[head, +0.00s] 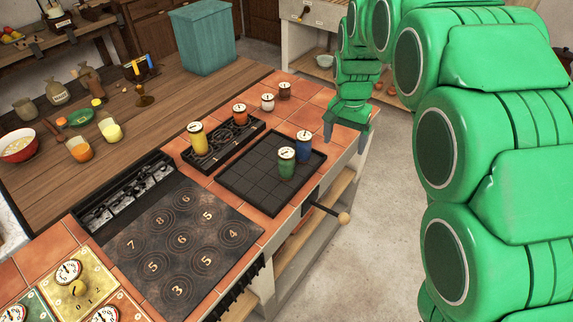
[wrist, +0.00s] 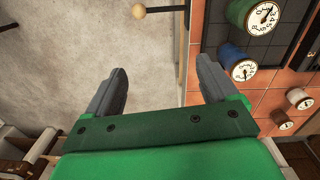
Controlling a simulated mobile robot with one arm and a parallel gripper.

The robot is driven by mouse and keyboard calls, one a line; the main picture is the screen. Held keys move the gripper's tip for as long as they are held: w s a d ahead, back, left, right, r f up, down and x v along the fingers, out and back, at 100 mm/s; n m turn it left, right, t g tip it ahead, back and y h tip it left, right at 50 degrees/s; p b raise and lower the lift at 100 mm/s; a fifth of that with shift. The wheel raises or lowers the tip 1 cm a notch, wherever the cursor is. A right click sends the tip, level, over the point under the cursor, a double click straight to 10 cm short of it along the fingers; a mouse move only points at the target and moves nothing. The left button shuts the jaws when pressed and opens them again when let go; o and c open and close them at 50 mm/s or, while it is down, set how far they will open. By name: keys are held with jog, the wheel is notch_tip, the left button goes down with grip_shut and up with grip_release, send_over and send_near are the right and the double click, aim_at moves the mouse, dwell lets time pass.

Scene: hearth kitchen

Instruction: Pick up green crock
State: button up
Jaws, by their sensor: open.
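The green crock (head: 287,164) stands upright on the dark gridded tray (head: 238,184) near its right side, with a pale dial-marked lid. A blue crock (head: 304,146) stands close beside it, behind and to the right. In the wrist view the green crock (wrist: 258,14) is at the top right, partly cut off by the edge, with the blue crock (wrist: 237,62) below it. My gripper (head: 345,132) is open and empty, beyond the blue crock and off to its right, near the counter edge. In the wrist view its fingers (wrist: 158,85) point over the floor.
A yellow crock (head: 198,137) and an orange crock (head: 240,115) stand in a dark rack behind the tray. A white crock (head: 267,102) and a brown crock (head: 284,91) stand on the tiles. A knobbed handle (head: 343,217) juts from the counter front. Open floor lies right.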

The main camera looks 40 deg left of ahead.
send_near(286, 152)
jog(key=shift+n, duration=0.3)
jog(key=f, duration=0.5)
jog(key=shift+w+d+f, duration=0.25)
jog(key=shift+d, duration=0.1)
jog(key=shift+s+a+f, duration=0.1)
jog(key=shift+s+f, duration=0.05)
jog(key=shift+f, duration=1.75)
jog(key=shift+s+f, duration=0.2)
jog(key=shift+f, duration=1.75)
jog(key=shift+c, duration=0.2)
jog(key=c, duration=1.4)
jog(key=shift+r, duration=1.55)
jog(key=s+d+r, duration=0.9)
jog(key=d+r, duration=0.1)
jog(key=shift+s+d, duration=0.2)
